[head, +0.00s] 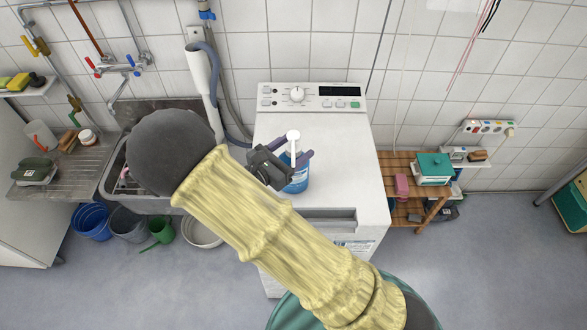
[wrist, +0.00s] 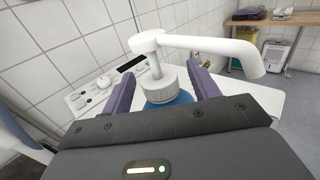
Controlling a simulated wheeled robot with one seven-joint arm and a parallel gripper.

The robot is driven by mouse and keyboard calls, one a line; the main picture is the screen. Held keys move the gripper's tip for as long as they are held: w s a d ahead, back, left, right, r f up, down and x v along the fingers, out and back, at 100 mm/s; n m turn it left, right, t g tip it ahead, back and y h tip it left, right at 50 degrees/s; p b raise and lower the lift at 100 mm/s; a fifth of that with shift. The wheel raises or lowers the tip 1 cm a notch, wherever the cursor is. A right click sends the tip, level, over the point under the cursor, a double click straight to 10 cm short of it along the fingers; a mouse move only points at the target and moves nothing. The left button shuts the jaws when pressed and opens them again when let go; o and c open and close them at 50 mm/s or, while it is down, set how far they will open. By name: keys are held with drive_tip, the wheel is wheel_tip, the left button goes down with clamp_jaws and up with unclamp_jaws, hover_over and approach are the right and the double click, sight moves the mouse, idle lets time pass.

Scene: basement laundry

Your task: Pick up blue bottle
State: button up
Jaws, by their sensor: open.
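The blue bottle (head: 297,180) stands upright on top of the white washing machine (head: 345,180). It has a white pump head, which rises above my gripper's fingers in the head view. My gripper (head: 296,158) is open, with its purple fingers on either side of the bottle's upper part. In the wrist view, the white pump and collar (wrist: 160,85) sit between the two fingers, with a little blue of the bottle below. Whether either finger touches the bottle, I cannot tell. My gripper's body hides most of the bottle in the wrist view.
The rest of the washing machine's top is clear, with its control panel (head: 312,97) at the back against the tiled wall. A metal sink (head: 112,182) and a grey drain hose (head: 226,95) are to the left. A wooden shelf (head: 402,165) stands to the right.

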clamp_jaws()
drive_tip(key=shift+r, duration=0.1)
idle(0.4)
drive_tip(key=shift+r+b, duration=0.3)
drive_tip(key=shift+r, duration=4.7)
